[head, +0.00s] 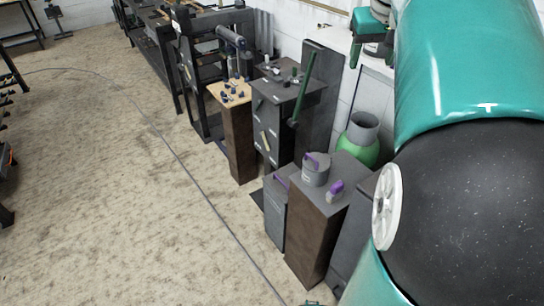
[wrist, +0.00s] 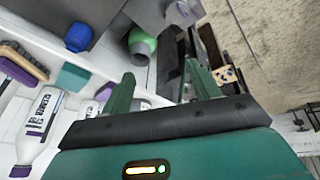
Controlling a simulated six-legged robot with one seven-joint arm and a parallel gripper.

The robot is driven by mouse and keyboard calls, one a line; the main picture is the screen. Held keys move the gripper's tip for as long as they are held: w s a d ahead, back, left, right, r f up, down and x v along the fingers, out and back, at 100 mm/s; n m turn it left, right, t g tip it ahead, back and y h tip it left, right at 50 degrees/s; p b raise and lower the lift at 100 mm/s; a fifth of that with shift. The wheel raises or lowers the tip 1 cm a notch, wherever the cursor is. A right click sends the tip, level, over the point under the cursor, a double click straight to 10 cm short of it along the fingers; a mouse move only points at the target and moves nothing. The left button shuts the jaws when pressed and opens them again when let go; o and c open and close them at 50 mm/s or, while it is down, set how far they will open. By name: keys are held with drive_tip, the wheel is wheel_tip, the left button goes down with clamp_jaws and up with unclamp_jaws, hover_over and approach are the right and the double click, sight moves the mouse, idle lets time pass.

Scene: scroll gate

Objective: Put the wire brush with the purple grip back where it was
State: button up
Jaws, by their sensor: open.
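My gripper (wrist: 159,70) shows in the wrist view, its two green fingers spread apart with nothing between them. In the head view a small purple and pale object (head: 335,190) stands on the brown pedestal (head: 312,235). It is too small to identify.
A white cleaner bottle (wrist: 40,122), a teal block (wrist: 73,77) and a blue object (wrist: 78,37) are near the shelf. A green vessel with a grey neck (head: 359,143) stands behind the pedestals. A grey canister (head: 316,171) stands on the brown pedestal. The floor at left is mostly open.

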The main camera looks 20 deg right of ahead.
drive_tip(key=s+a+f+n+y, duration=0.1)
drive_tip(key=s+a+f, duration=0.3)
drive_tip(key=a, duration=0.5)
drive_tip(key=s+a+f+n+t, duration=0.1)
drive_tip(key=s+a+f, duration=0.3)
drive_tip(key=a+f, duration=0.4)
drive_tip(key=s+a+f+n+t+y, duration=0.1)
drive_tip(key=s+a+f+n, duration=0.1)
drive_tip(key=a+f, duration=0.4)
drive_tip(key=s+a, duration=0.1)
drive_tip(key=a, duration=0.4)
drive_tip(key=shift+s+a+f+y, duration=0.25)
drive_tip(key=shift+s+a+y, duration=0.05)
drive_tip(key=shift+s+a, duration=0.1)
drive_tip(key=shift+s, duration=0.1)
